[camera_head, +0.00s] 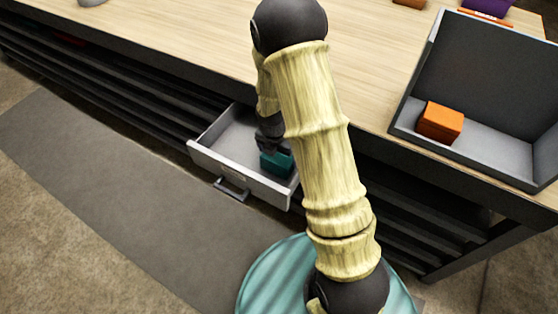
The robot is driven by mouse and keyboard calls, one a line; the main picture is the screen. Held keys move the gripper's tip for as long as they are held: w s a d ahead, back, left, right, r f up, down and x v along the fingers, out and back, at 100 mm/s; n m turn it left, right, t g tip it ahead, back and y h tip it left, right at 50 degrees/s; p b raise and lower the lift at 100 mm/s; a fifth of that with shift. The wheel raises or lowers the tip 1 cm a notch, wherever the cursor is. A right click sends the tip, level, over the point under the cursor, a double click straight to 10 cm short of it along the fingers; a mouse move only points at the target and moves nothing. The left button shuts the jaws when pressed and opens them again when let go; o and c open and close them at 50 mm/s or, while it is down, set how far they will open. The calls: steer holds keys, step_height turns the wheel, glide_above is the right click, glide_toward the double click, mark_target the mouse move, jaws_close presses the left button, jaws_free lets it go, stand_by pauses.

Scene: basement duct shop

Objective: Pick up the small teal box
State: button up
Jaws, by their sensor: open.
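The small teal box (277,163) sits inside an open drawer (211,135) below the worktop, near the drawer's front right corner. My gripper (270,144) is a dark shape at the end of my arm, inside the drawer's outline, at the upper left of the teal box. It is open. It is close to the box, and I cannot tell whether it touches it. My arm covers the right part of the drawer, and the gripper hides part of the box. The fingertips are too small and dark to see clearly.
A grey open bin (470,85) stands on the right of the wooden worktop (180,40), with an orange box (440,121) in it. A purple object (487,6) lies behind it. The drawer handle (231,189) sticks out over the floor mat (120,190).

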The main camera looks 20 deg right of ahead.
mark_target(278, 155)
steer(key=f, duration=0.3)
steer(key=shift+w+d+f, duration=0.1)
steer(key=shift+w+d, duration=0.05)
steer(key=shift+w, duration=0.1)
steer(key=c, duration=0.8)
step_height(278, 155, up, 10)
steer(key=shift+r+p, duration=0.1)
steer(key=shift+p, duration=0.8)
